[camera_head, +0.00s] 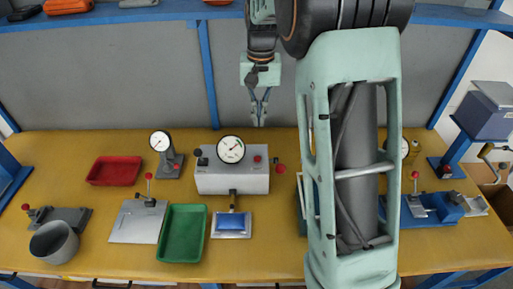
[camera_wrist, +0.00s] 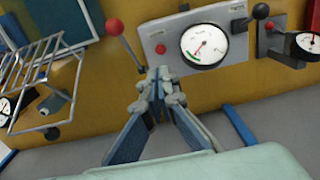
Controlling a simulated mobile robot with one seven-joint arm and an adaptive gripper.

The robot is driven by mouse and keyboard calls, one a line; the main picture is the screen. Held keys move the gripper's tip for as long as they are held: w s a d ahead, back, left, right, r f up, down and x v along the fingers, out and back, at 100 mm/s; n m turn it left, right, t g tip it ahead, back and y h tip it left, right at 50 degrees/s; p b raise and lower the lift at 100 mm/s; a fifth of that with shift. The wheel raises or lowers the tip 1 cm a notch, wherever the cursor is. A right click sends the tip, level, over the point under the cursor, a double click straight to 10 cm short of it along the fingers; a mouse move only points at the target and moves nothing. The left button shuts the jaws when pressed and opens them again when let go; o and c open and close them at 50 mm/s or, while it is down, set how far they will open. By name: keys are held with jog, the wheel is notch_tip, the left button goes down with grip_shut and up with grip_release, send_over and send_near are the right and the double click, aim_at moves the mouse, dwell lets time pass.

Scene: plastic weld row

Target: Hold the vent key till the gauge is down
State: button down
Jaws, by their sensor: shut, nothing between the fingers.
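A grey box (camera_head: 232,181) stands mid-table with a round white gauge (camera_head: 231,149) on top. In the wrist view the gauge (camera_wrist: 204,46) shows a thin needle and a green arc; its reading is too small to make out. The box has a red button (camera_head: 257,158), also in the wrist view (camera_wrist: 160,49), a black-knobbed lever (camera_head: 198,153) and a red-knobbed lever (camera_head: 280,168). No label tells which is the vent key. My gripper (camera_head: 260,120) is shut and empty, behind and above the box. In the wrist view its fingertips (camera_wrist: 160,76) appear just short of the red button.
A blue pad (camera_head: 231,221) lies before the box, with a green tray (camera_head: 182,234) to its left. A red tray (camera_head: 114,170) and another gauge (camera_head: 160,141) stand further left. A wire rack (camera_wrist: 45,75) shows in the wrist view. My arm hides part of the table's right.

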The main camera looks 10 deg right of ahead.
aim_at(258, 158)
notch_tip(258, 158, down, 14)
jog(key=shift+w+a+r+p, duration=0.1)
jog(key=shift+w+p, duration=0.05)
jog(key=shift+p, duration=0.65)
